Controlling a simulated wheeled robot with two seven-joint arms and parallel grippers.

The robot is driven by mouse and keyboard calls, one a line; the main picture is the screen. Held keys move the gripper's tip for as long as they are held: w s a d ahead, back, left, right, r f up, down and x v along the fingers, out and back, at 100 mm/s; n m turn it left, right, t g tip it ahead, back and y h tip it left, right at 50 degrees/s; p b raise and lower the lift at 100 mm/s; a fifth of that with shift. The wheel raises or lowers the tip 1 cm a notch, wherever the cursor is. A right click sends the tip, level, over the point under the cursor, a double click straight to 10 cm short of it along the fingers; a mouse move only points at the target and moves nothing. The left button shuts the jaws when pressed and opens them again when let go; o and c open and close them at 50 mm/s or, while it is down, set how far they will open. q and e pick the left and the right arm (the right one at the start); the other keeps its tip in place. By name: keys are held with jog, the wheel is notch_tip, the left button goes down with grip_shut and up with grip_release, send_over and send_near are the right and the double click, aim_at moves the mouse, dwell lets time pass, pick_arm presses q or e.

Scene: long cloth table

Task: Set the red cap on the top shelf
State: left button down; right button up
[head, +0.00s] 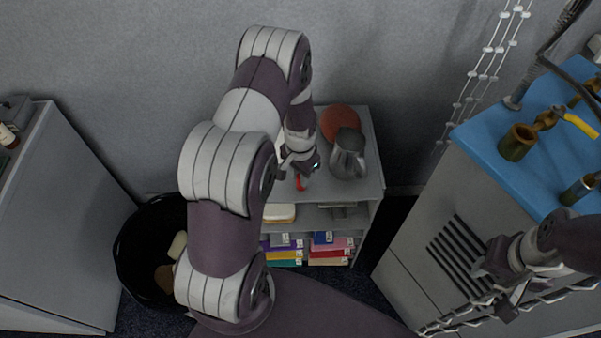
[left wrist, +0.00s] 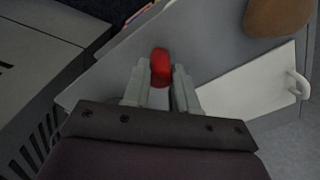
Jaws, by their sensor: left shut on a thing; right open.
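The red cap (head: 300,183) is at the front edge area of the top shelf (head: 362,190) of a small grey shelf unit. My left gripper (head: 300,172) reaches down over this shelf and is shut on the cap. In the left wrist view the red cap (left wrist: 160,66) sits between the two fingertips, above or on the grey shelf surface; I cannot tell whether it touches it. My right gripper (head: 497,276) is open and empty at the lower right, in front of the grey cabinet.
A metal pitcher (head: 347,155) and an orange-brown round thing (head: 339,119) stand on the top shelf. Lower shelves hold a pale item (head: 280,213) and several colored boxes (head: 330,253). A black bin (head: 128,262) stands left; a blue-topped cabinet (head: 490,140) stands right.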

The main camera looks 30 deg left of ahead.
pick_arm(q)
jog(key=c, duration=0.9)
grip_release()
notch_tip(320, 180, up, 12)
jog(key=r, duration=0.1)
jog(key=s+d+r+n, duration=0.1)
jog(key=s+d+r, duration=0.2)
jog(key=s, duration=0.3)
jog(key=s+d+r+n+t, duration=0.1)
jog(key=s+d+r, duration=0.2)
jog(key=s+d, duration=0.2)
jog(key=shift+s+d, duration=0.3)
jog(key=shift+s, duration=0.25)
